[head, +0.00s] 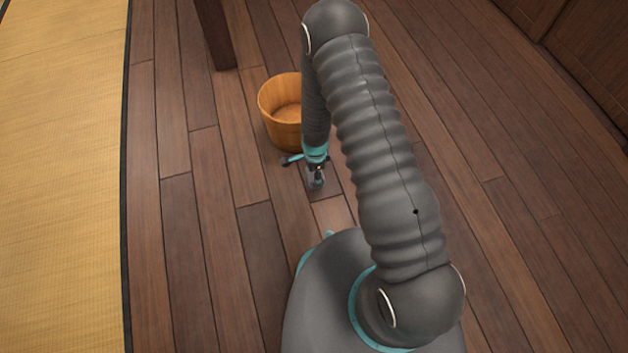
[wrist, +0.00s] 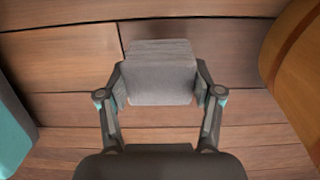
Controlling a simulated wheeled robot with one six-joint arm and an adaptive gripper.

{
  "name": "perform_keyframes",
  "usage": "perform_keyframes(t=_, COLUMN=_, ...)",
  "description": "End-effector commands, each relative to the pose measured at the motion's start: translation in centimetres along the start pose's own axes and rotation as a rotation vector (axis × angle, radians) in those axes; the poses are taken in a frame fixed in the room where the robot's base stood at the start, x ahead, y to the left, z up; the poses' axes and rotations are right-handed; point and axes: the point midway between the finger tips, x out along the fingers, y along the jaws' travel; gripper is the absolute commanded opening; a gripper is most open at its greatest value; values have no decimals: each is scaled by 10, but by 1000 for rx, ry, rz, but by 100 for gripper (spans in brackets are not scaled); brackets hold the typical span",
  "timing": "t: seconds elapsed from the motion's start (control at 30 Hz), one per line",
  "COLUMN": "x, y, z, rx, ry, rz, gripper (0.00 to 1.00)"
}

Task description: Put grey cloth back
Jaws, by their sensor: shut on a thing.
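The grey cloth (wrist: 159,80) shows in the wrist view as a folded, block-like bundle between the two fingers. My gripper (wrist: 160,92) is shut on it, with one finger pressed against each side. In the head view my gripper (head: 317,180) hangs low over the wooden floor, just in front of the wooden tub; the cloth there is too small and hidden to make out clearly. I cannot tell whether the cloth touches the floor. The round wooden tub (head: 280,108) stands open on the floor, and its side also shows at the right edge of the wrist view (wrist: 297,60).
The dark plank floor (head: 520,240) is clear on the right. A tatami mat (head: 60,180) with a dark border lies along the left. A dark wooden post (head: 215,35) stands behind the tub. Wooden panels (head: 585,60) line the upper right.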

Motion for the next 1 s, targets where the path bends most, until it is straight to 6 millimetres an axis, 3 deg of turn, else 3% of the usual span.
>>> perform_keyframes(t=0.17, x=8, y=3, z=4, rx=1, ry=0, rz=0, gripper=10)
perform_keyframes(t=0.43, x=42, y=2, z=4, rx=0, ry=0, rz=1, gripper=10)
perform_keyframes(t=0.67, x=43, y=1, z=3, rx=0, ry=0, rz=-2, gripper=10)
perform_keyframes(t=0.7, x=43, y=1, z=3, rx=0, ry=0, rz=-2, gripper=75)
perform_keyframes(t=0.77, x=43, y=1, z=3, rx=0, ry=0, rz=-2, gripper=90)
perform_keyframes(t=1.0, x=43, y=2, z=3, rx=0, ry=0, rz=-1, gripper=90)
